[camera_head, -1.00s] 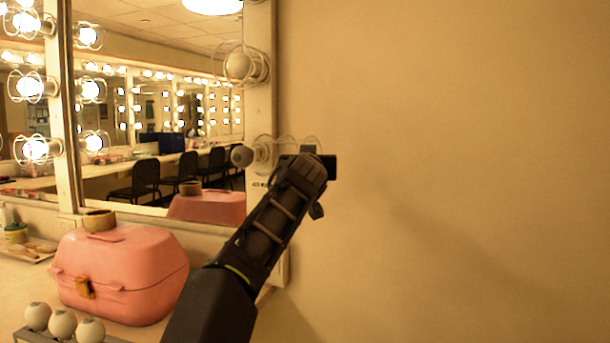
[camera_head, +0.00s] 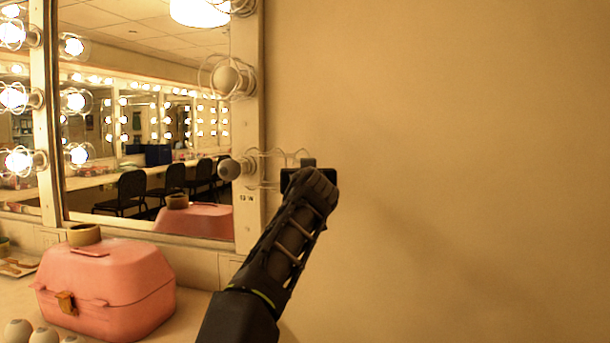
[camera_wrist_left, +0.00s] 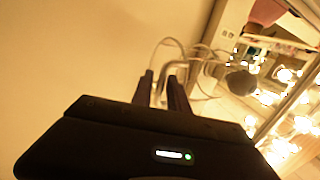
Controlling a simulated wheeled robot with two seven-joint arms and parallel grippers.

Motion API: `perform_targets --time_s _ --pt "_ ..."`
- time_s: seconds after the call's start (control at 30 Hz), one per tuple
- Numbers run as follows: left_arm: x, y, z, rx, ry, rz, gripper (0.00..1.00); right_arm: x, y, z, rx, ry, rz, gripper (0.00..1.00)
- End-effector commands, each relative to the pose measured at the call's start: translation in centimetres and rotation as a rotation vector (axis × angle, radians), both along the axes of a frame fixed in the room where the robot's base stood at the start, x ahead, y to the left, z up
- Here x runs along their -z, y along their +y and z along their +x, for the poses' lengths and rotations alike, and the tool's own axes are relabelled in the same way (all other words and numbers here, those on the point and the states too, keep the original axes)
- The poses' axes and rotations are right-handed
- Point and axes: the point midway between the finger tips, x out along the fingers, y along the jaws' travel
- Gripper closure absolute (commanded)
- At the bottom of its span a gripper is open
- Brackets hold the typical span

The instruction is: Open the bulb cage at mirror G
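A wire bulb cage (camera_head: 276,153) stands out to the right of the unlit grey bulb (camera_head: 229,169) on the mirror's right frame post (camera_head: 247,130). The bulb's round end shows outside the wire. In the left wrist view the cage (camera_wrist_left: 207,62) is thin loops beside the dark bulb (camera_wrist_left: 240,83). My left gripper (camera_head: 308,176) is at the cage's right end, over the bare wall. In the left wrist view its two fingers (camera_wrist_left: 161,88) are close together with a grey wire loop between them. The exact contact is partly hidden. My right gripper is not in view.
A caged unlit bulb (camera_head: 227,80) is above on the same post. A pink case (camera_head: 105,290) with a tape roll (camera_head: 84,235) on top sits on the counter. White bulbs (camera_head: 18,331) lie at lower left. The wall (camera_head: 450,170) on the right is clear.

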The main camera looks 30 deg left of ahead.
Motion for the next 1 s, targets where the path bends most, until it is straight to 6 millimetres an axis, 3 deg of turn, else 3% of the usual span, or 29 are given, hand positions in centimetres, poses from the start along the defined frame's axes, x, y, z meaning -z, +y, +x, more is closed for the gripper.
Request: perform_targets --time_s 0.1,0.47,0.8,1.0 --pt "0.0 -0.1 0.0 0.001 -0.001 -0.001 0.69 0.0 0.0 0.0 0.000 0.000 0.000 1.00" --pt "0.1 -0.3 -0.3 0.003 -0.002 -0.001 0.69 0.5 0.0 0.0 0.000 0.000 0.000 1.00" --pt "0.6 -2.7 -4.5 0.005 -0.004 -0.003 0.69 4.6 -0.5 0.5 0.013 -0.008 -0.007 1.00" --pt "0.2 -3.9 -6.5 0.004 -0.002 -0.002 0.69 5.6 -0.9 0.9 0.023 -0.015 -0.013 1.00"
